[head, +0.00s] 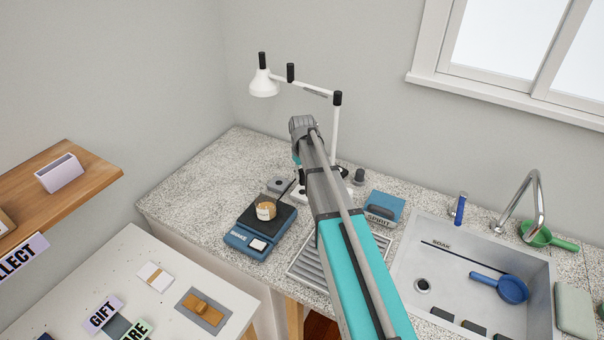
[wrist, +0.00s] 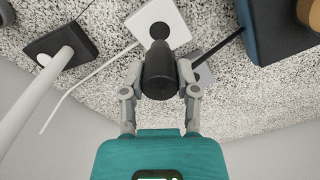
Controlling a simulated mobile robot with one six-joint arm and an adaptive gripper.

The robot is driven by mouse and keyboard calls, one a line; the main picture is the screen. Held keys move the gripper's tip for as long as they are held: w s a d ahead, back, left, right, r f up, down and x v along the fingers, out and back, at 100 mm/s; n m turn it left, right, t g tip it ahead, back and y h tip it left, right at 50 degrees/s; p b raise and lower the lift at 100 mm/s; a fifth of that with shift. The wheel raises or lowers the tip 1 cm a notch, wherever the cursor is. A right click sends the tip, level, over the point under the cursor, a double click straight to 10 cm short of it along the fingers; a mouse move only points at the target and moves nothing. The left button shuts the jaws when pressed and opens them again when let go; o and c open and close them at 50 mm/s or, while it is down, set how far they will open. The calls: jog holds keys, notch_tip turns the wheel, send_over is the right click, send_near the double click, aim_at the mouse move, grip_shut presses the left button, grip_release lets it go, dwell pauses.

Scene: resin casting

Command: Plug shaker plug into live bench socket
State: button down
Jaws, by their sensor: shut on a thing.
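In the wrist view my gripper (wrist: 160,77) is shut on a black cylindrical plug (wrist: 159,72), one finger on each side. The plug's narrower end overlaps a white square plate (wrist: 172,14), which looks like a socket block on the bench. I cannot tell whether the plug touches it or is apart from it. A smaller grey block (wrist: 204,74) lies just to the right, partly behind the right finger, with a dark cable at it. In the head view the grey block (head: 279,186) shows beside the scale; my arm hides my gripper and the plug.
A blue scale (head: 250,243) bears a small jar (head: 266,211). A white lamp (head: 335,135) stands behind my arm; its dark base (wrist: 42,46) is close on the left in the wrist view. A slatted rack (head: 310,273), SPIRIT box (head: 384,208) and sink (head: 430,262) are nearby.

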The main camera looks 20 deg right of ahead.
aim_at(302, 184)
jog(key=shift+f+b, duration=1.55)
jog(key=shift+f, duration=0.2)
jog(key=shift+f+b, duration=1.2)
dwell(0.5)
jog(key=shift+c, duration=1.4)
grip_release()
jog(key=shift+r, duration=0.15)
notch_tip(302, 184, up, 7)
jog(key=p, duration=0.7)
jog(key=shift+f, duration=0.2)
jog(key=w+a, duration=0.2)
jog(key=w+a+f+b, duration=0.1)
jog(key=w, duration=0.1)
jog(key=w+a, duration=0.2)
jog(key=shift+a+f+b, duration=0.25)
jog(key=shift+a+b, duration=0.05)
jog(key=shift+w+a+f, duration=0.1)
jog(key=shift+w+a, duration=0.4)
jog(key=shift+a, duration=0.25)
